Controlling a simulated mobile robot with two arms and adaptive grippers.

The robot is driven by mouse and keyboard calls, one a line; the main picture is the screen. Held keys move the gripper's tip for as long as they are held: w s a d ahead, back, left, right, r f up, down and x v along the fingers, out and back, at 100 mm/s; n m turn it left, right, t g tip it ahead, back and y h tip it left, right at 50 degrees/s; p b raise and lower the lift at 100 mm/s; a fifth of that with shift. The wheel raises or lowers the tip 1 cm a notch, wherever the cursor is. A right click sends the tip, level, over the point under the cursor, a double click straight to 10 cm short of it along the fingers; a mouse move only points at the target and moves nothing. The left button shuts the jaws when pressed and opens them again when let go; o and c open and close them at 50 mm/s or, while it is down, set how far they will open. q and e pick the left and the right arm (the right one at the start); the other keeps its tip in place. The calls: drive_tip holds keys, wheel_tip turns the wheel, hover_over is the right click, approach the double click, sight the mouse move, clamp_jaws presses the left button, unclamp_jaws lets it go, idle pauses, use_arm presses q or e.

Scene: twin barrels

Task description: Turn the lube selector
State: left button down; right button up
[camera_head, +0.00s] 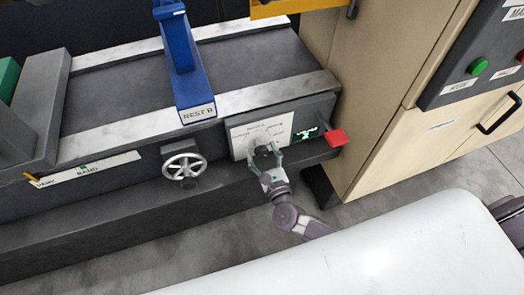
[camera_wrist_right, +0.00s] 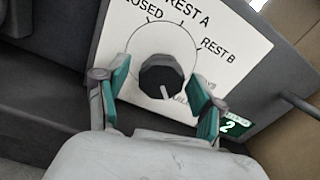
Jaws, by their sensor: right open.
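The lube selector is a dark round knob (camera_wrist_right: 160,76) on a white label plate (camera_wrist_right: 128,35) in the right wrist view. The plate reads "CLOSED", "REST A" and "REST B", with another word at the lower right partly hidden. The knob's pale mark points down, slightly right. My right gripper (camera_wrist_right: 160,98) is open, one teal-padded finger on each side of the knob, with gaps visible between the pads and the knob. In the head view my right gripper (camera_head: 265,155) is in front of the plate (camera_head: 282,127) and mostly hides the knob. My left gripper is not in view.
A green display (camera_wrist_right: 230,126) reading "2" is right of the plate. A red-ended lever (camera_head: 336,137) sticks out beside it. A handwheel (camera_head: 183,164) is to the left. A blue arm marked "REST B" (camera_head: 185,75) stands above. A cabinet (camera_head: 400,125) stands at the right.

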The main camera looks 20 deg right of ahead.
drive_tip(key=shift+w, duration=0.15)
drive_tip(key=shift+c, duration=0.3)
drive_tip(key=c, duration=1.1)
